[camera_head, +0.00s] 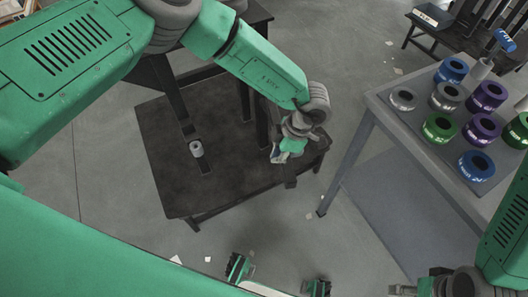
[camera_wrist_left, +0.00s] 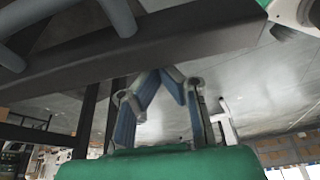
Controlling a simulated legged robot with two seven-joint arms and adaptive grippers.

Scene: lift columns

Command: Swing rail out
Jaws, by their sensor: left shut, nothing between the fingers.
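My left gripper (camera_head: 280,156) is shut and empty, beside the right end of a dark, low bench-like frame (camera_head: 185,195) in the head view. In the left wrist view its fingers (camera_wrist_left: 162,76) meet just below a dark beam (camera_wrist_left: 120,48) that crosses the upper picture. This beam may be the rail; I cannot tell whether the fingers touch it. In the head view a dark bar (camera_head: 178,103) runs down to a small grey cylinder (camera_head: 196,149) on the frame. My right gripper (camera_head: 405,289) is partly cut off at the bottom right edge; its fingers are unclear.
A grey table (camera_head: 378,104) at the right holds several blue, green, purple and grey rings. A dark bench (camera_head: 416,40) with a box stands at the far right. Small pale scraps lie on the grey floor. Open floor lies between the dark frame and the table.

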